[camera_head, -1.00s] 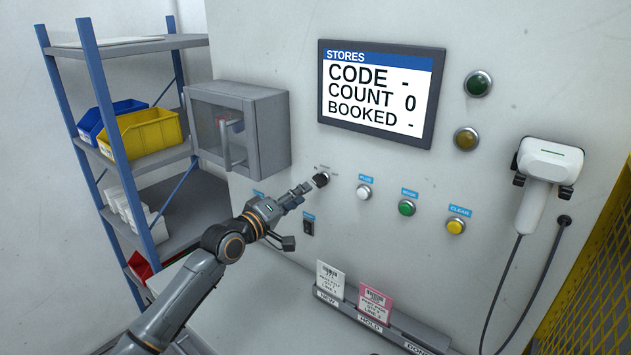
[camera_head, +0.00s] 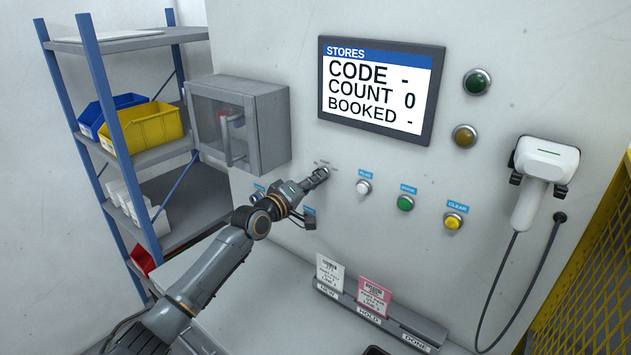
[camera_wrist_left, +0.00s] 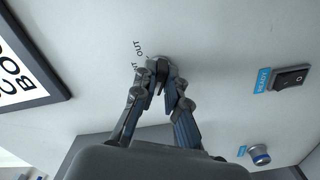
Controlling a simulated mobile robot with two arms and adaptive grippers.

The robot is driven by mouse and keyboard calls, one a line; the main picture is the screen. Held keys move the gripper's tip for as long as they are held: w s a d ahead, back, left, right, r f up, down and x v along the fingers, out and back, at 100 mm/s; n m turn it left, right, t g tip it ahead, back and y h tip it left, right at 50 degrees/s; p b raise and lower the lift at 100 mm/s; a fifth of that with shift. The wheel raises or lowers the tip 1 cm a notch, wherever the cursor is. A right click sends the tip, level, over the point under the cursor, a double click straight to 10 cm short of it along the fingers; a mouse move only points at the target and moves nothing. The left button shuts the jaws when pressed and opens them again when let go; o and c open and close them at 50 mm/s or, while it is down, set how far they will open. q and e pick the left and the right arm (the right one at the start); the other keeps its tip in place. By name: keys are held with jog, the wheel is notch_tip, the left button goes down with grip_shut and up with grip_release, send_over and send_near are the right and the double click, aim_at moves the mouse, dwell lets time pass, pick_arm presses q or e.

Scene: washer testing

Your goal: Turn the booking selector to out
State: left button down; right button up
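The booking selector, a small dark knob (camera_wrist_left: 158,66) on the pale wall panel, shows in the left wrist view, mostly covered by my fingertips. Printed marks sit beside it, one reading OUT. My left gripper (camera_head: 322,174) is at the selector in the head view, and its fingers (camera_wrist_left: 160,84) are closed in around the knob in the left wrist view. The knob's pointing direction is hidden. The screen (camera_head: 377,93) reads CODE -, COUNT 0, BOOKED -. My right gripper is not in view.
A white button (camera_head: 363,187), a green button (camera_head: 405,203) and a yellow button (camera_head: 453,221) run to the right. A clear-fronted cabinet (camera_head: 270,130) juts out above left. A card rack (camera_head: 400,329) is below. A corded scanner (camera_head: 541,185) hangs at right.

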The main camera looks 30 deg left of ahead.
pick_arm(q)
jog(key=shift+m, duration=0.3)
jog(key=shift+a+m+b, duration=0.15)
jog(key=shift+m+b, duration=0.35)
jog(key=shift+m, duration=3.4)
jog(key=shift+a+m+b, duration=0.15)
jog(key=shift+m+b, duration=0.35)
jog(key=shift+m, duration=3.4)
jog(key=shift+a+m+b, duration=0.15)
jog(key=shift+m+b, duration=0.35)
jog(key=shift+m, duration=3.4)
jog(key=c, duration=1.4)
grip_release()
